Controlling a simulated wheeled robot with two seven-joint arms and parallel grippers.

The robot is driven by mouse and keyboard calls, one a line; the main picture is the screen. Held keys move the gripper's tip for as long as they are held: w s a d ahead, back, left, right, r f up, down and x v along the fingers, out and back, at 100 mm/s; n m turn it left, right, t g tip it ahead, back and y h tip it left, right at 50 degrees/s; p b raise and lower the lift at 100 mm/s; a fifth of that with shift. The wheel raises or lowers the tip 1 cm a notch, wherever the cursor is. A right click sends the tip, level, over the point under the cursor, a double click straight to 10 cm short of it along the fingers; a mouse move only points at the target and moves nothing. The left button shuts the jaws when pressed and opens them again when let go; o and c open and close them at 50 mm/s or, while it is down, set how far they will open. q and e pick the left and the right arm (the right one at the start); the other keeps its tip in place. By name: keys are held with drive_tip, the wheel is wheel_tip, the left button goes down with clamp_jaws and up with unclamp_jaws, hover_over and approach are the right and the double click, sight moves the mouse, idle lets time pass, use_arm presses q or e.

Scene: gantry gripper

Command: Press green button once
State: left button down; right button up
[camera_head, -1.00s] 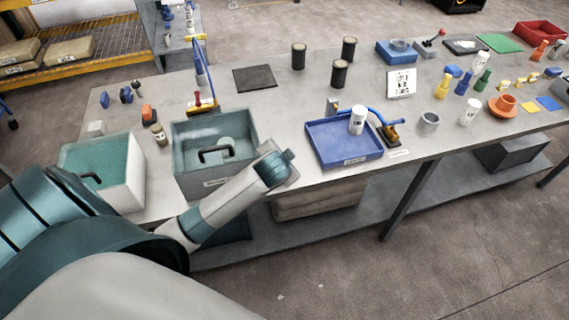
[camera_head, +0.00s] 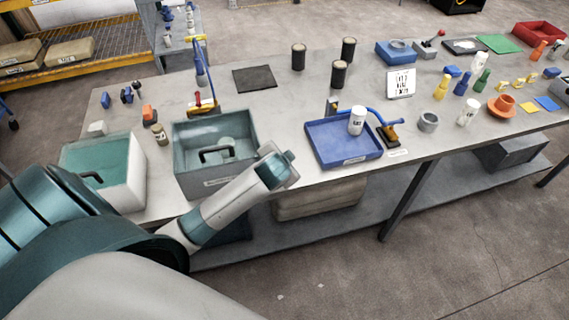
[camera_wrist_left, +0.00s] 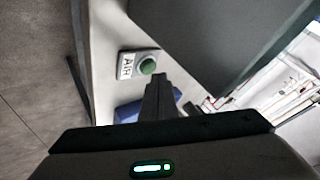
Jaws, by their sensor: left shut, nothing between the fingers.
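The green button (camera_wrist_left: 148,66) shows in the left wrist view as a round green cap on a small pale housing with a label beside it. My left gripper (camera_wrist_left: 158,77) is shut and empty, its dark fingertips appearing just below and right of the button in that picture. I cannot tell whether they touch it. In the head view my left arm reaches in from the left to the table's front edge, between the grey bin and the blue tray. The fingers and the button are hidden there. My right gripper is not in view.
A white bin (camera_head: 134,178) stands further left. A black mat (camera_head: 254,79) lies behind.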

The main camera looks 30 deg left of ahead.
use_arm(q)
drive_tip(key=shift+s+d+f, duration=0.2)
drive_tip(key=shift+s+f, duration=0.05)
drive_tip(key=shift+f, duration=0.35)
drive_tip(key=shift+s+d+f, duration=0.15)
drive_tip(key=shift+s+f, duration=0.1)
drive_tip(key=shift+f, duration=0.35)
idle(0.7)
drive_tip(key=shift+r, duration=0.15)
drive_tip(key=shift+w+a+r+p, duration=0.1)
drive_tip(key=shift+a+r+p, duration=0.2)
drive_tip(key=shift+p, duration=0.15)
drive_tip(key=shift+r, duration=0.1)
drive_tip(key=shift+w+a+r, duration=0.2)
drive_tip(key=shift+r, duration=0.3)
drive_tip(key=shift+w+a+r, duration=0.2)
drive_tip(key=shift+r, duration=0.25)
drive_tip(key=shift+w+a+r, duration=0.25)
drive_tip(key=shift+a+r, duration=0.05)
drive_tip(key=shift+r, duration=0.3)
drive_tip(key=shift+s+d+r, duration=0.1)
drive_tip(key=shift+d+r, duration=0.1)
drive_tip(key=shift+r, duration=0.55)
drive_tip(key=shift+s+d+r, duration=0.1)
drive_tip(key=shift+d+r, duration=0.1)
drive_tip(key=shift+r, duration=0.1)
drive_tip(key=shift+a, duration=0.1)
